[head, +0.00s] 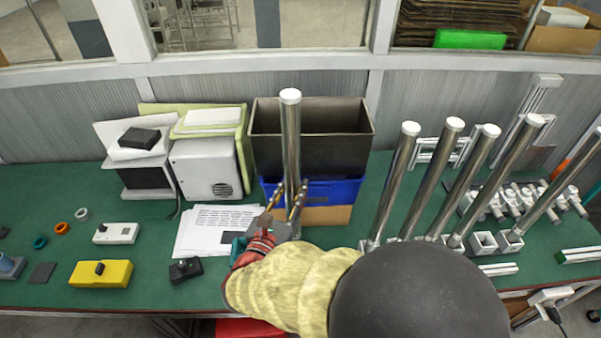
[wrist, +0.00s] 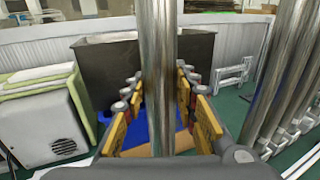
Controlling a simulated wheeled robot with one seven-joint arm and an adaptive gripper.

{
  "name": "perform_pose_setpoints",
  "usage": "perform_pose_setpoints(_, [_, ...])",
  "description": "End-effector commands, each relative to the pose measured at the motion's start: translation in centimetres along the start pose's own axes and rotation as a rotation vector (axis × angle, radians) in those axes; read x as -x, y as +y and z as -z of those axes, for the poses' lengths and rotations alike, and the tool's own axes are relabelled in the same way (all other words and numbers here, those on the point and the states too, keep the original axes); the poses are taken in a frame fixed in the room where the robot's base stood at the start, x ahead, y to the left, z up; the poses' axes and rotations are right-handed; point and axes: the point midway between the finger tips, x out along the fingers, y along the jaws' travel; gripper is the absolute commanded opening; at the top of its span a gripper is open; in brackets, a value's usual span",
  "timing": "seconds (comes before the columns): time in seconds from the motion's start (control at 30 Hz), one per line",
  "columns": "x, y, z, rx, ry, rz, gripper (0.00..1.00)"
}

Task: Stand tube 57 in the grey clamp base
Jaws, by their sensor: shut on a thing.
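My gripper (head: 290,200) is shut on a tall shiny metal tube with a white cap (head: 291,140), held upright near the middle of the bench. In the wrist view the tube (wrist: 160,70) runs between the yellow-padded fingers (wrist: 163,115). Its lower end is hidden by my gripper and arm, and no number is legible on it. Square pale grey sockets (head: 483,241) stand at the right, around the feet of several similar tubes (head: 397,180). A small grey block (head: 8,265) sits at the far left edge. I cannot tell which is the grey clamp base.
A dark open bin (head: 310,137) on a blue crate (head: 340,189) stands just behind the held tube. A white box (head: 204,168), papers (head: 215,222) and a yellow block (head: 101,273) lie to the left. The left front of the green bench (head: 150,265) has free room.

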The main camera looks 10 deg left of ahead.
Motion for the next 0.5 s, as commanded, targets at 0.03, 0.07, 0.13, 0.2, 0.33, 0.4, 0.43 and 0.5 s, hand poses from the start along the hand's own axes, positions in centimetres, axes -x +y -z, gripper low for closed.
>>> perform_pose_setpoints(0.03, [0.0, 0.0, 0.0, -0.002, -0.002, 0.000, 0.00])
perform_pose_setpoints(0.07, [0.0, 0.0, 0.0, -0.001, -0.002, 0.000, 0.00])
perform_pose_setpoints(0.13, [0.0, 0.0, 0.2, -0.001, -0.002, 0.000, 0.00])
perform_pose_setpoints(0.2, [0.0, 0.0, 0.6, -0.001, -0.002, 0.000, 0.00])
perform_pose_setpoints(0.33, [0.0, 0.0, 1.6, -0.001, -0.002, 0.000, 0.00])
perform_pose_setpoints(0.4, [0.0, 0.0, 2.2, -0.001, -0.002, 0.000, 0.00])
perform_pose_setpoints(0.43, [0.0, 0.0, 2.5, -0.001, -0.002, 0.000, 0.00])
perform_pose_setpoints(0.5, [0.0, 0.0, 3.2, -0.001, -0.002, 0.000, 0.00])
